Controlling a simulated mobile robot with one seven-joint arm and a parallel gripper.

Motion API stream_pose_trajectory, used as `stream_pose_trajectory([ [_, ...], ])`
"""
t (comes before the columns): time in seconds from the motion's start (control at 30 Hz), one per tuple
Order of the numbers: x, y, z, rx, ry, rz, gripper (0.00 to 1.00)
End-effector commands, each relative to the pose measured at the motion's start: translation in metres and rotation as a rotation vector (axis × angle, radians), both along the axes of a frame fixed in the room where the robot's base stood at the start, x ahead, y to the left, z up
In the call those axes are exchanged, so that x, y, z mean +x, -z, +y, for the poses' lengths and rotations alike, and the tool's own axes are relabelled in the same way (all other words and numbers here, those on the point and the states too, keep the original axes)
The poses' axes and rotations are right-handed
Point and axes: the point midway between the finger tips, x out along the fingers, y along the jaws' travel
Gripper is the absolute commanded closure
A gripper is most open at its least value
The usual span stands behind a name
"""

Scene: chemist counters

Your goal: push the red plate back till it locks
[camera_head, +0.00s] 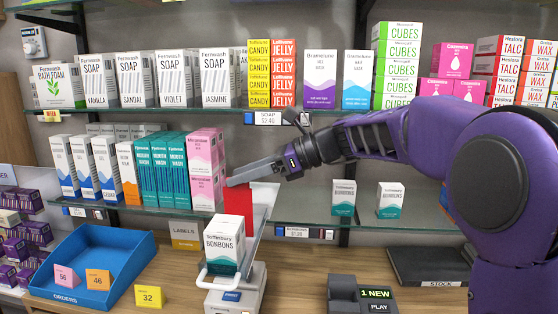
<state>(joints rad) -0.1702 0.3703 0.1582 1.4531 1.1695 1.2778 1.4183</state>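The red plate (238,202) stands upright on a narrow glass-sided pull-out tray (258,237) that juts forward from the middle shelf. A white box marked Bonbons (224,244) stands on the tray in front of it and hides its lower part. My gripper (232,181) reaches in from the right, its grey fingers at the top edge of the red plate. I cannot tell whether they touch it. The fingers are seen side-on, so their opening does not show. A pale panel shows just right of the red plate.
Pink boxes (205,155) and teal boxes (160,170) stand close left of my gripper. The upper shelf (170,109) runs above my arm. A blue tray (95,262) and a white device (235,292) sit on the counter. The shelf right of the tray is mostly bare.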

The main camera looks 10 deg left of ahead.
Motion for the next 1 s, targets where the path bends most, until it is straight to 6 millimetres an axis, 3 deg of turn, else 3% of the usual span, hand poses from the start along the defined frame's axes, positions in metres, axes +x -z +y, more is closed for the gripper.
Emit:
stream_pose_trajectory([
  [0.6,0.015,-0.054,-0.128,-0.001,0.006,-0.002,0.53],
  [0.8,0.017,-0.062,-0.147,-0.001,0.004,-0.002,0.53],
  [1.0,0.017,-0.063,-0.150,0.000,0.002,-0.001,0.53],
])
